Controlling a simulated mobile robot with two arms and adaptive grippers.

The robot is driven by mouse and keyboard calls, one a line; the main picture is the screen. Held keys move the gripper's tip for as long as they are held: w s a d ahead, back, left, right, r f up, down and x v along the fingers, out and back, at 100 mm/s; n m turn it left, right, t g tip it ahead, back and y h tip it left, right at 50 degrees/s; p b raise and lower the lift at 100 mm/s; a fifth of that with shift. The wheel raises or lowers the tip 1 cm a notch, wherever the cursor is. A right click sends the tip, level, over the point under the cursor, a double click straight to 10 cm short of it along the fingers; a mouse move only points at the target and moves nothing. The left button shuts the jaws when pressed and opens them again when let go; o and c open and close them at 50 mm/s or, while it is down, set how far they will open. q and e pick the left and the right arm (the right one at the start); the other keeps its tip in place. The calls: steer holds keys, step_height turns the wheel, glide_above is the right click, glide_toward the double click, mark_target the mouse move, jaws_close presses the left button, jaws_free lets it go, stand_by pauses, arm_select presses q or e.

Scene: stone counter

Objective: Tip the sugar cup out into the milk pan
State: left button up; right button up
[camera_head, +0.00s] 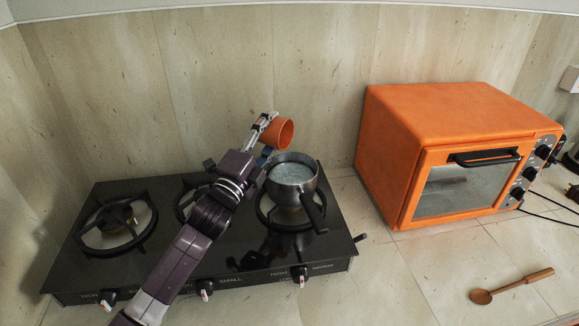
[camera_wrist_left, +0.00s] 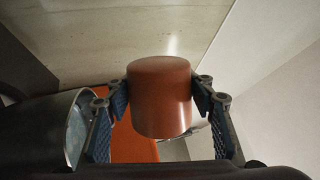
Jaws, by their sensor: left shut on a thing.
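The sugar cup (camera_head: 281,134) is a small orange cup, held above the back left of the pan's rim and tilted, its mouth turned towards the right. My left gripper (camera_head: 264,128) is shut on it. In the left wrist view the cup (camera_wrist_left: 159,98) sits between the two fingers (camera_wrist_left: 160,100). The milk pan (camera_head: 291,172) is a grey metal pot with pale liquid inside and a dark handle pointing to the front right. It stands on the right burner. Its rim also shows at the left of the left wrist view (camera_wrist_left: 78,130). The cup's contents are hidden. My right gripper is out of view.
The black gas stove (camera_head: 250,254) has several burners, and my left arm crosses over it. An orange toaster oven (camera_head: 460,150) stands to the right. A wooden spoon (camera_head: 512,286) lies on the counter (camera_head: 430,270) at the front right. The tiled wall is close behind the stove.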

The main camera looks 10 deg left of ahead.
mark_target(260, 141)
arm_select(q)
steer(key=shift+f+n+b, duration=0.15)
steer(key=shift+n+b, duration=0.3)
steer(key=shift+n, duration=0.45)
steer(key=shift+n+y, duration=0.5)
steer(key=shift+n, duration=0.2)
steer(key=a+n+p, duration=0.1)
steer(key=n, duration=0.1)
steer(key=a+n+y+p, duration=0.1)
steer(key=p, duration=0.1)
steer(key=shift+w+r+n, duration=0.15)
steer(key=shift+r+n, duration=0.2)
steer(key=shift+n, duration=0.05)
step_height(260, 141, down, 3)
steer(key=n+y+p, duration=0.1)
steer(key=n, duration=0.2)
steer(key=n+y+p, duration=0.1)
steer(key=n+p, duration=0.1)
steer(key=n, duration=0.1)
steer(key=shift+a+r+g, duration=0.15)
steer(key=shift+r+g, duration=0.05)
steer(key=shift+g, duration=0.2)
steer(key=w+a+f+n+g+p, duration=0.1)
steer(key=a+f+n+p, duration=0.2)
steer(key=a+n+p, duration=0.2)
steer(key=n, duration=0.2)
steer(key=shift+f+n+g+y, duration=0.3)
steer(key=shift+f+g, duration=0.05)
steer(key=shift+g, duration=0.05)
